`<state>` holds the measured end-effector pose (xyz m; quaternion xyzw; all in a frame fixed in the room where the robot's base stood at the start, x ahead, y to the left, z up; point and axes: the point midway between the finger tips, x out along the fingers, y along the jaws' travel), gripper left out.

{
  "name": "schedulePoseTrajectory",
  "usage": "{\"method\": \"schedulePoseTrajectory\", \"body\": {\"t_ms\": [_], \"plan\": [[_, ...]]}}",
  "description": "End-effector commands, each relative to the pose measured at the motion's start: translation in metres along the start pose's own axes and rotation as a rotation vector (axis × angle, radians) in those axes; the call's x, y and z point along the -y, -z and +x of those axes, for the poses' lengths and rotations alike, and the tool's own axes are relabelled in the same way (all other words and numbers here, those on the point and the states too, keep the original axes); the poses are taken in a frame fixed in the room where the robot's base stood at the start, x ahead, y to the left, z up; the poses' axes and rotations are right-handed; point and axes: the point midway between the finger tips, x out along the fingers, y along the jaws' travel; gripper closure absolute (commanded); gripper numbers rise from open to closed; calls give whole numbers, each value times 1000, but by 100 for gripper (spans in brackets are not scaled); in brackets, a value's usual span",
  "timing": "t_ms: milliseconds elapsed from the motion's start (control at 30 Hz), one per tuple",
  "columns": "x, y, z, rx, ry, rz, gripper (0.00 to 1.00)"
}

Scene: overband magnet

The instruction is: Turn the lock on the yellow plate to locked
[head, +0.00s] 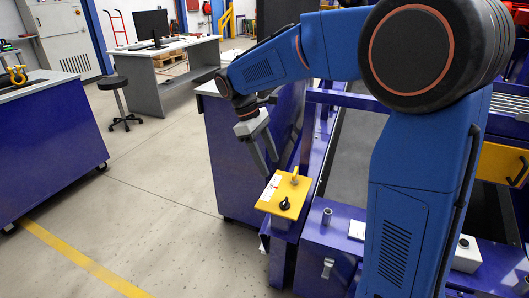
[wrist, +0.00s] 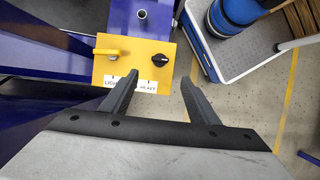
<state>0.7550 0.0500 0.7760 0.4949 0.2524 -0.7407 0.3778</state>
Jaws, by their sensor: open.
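The yellow plate (head: 270,206) sits on a blue post, and it also shows in the wrist view (wrist: 130,70). It carries a black knob (wrist: 159,60) with a light pointer mark and a yellow handle (wrist: 105,51). The knob (head: 285,204) and the handle (head: 295,175) also show in the head view. I cannot tell for sure which one is the lock. A white label with "LIGHT" and "HEAVY" lies along one edge, partly hidden by a finger. My gripper (wrist: 160,79) is open and empty, its fingers pointing toward the plate; in the head view my gripper (head: 270,165) hangs just behind it.
A blue frame with a conveyor (head: 352,150) stands right of the plate. A blue box with a metal latch (head: 327,267) and a short metal tube (head: 327,216) is in front. A blue cabinet (head: 50,150) is at left, with open floor between. The wrist view shows a trolley (wrist: 218,55).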

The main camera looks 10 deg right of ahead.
Motion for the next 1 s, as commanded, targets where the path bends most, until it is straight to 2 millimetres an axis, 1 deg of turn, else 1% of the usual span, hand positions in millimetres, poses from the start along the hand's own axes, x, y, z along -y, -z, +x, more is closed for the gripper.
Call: {"method": "schedulePoseTrajectory", "body": {"t_ms": [33,100,233,367,667,767,867,1000], "plan": [[0,1,-8,-2,-2,0,45],[0,1,-15,-1,-1,0,45],[0,1,-24,-1,-1,0,45],[0,0,-28,0,0,0,45],[0,-1,-28,-3,0,3,45],[2,-10,-28,-20,-2,23,45],[6,-27,-25,-55,-5,66,45],[16,-60,-20,-124,-10,154,45]]}}
